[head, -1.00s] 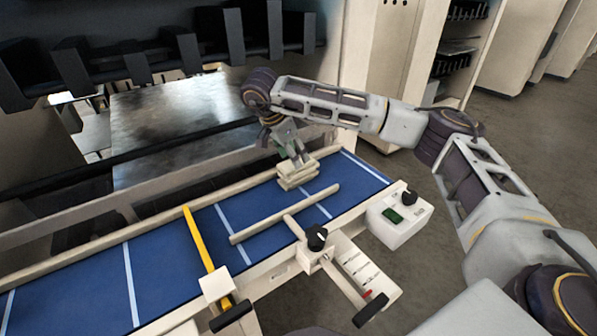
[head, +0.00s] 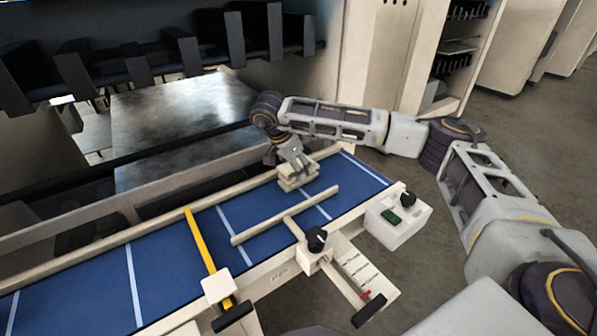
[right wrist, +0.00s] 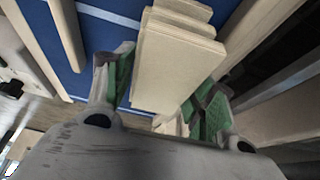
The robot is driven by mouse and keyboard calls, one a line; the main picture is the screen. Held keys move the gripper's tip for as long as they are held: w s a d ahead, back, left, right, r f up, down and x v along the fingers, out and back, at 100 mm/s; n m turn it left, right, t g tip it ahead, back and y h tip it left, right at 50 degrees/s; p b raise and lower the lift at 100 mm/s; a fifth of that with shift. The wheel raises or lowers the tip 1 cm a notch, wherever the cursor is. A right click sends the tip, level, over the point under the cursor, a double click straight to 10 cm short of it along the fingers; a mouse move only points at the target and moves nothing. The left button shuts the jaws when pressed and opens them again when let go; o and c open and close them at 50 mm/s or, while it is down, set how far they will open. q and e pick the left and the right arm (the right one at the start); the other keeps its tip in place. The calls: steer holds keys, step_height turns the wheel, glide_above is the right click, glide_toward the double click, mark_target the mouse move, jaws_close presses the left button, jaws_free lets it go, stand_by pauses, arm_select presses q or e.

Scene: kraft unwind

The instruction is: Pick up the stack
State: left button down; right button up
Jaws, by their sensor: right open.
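The stack (head: 291,184) is several flat tan kraft pieces lying on the blue conveyor belt (head: 175,270), close to its far rail. In the right wrist view the stack (right wrist: 178,60) shows its layered, slightly uneven edges. My right gripper (head: 296,170) is down over the stack in the head view and covers part of it. In the right wrist view its green-padded fingers (right wrist: 160,85) stand apart, one on each side of the stack. I cannot tell whether the pads touch it. My left gripper is not in view.
A yellow bar (head: 205,250) crosses the belt to the left. A tan guide bar (head: 285,215) lies above the belt in front of the stack. A control box (head: 398,215) stands at the front right. A dark machine frame (head: 150,60) hangs behind.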

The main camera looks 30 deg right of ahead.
steer(key=shift+d+f, duration=0.25)
steer(key=shift+f, duration=0.25)
steer(key=shift+f, duration=0.3)
stand_by(0.6)
steer(key=c, duration=0.7)
steer(key=shift+o, duration=0.2)
steer(key=shift+r, duration=0.2)
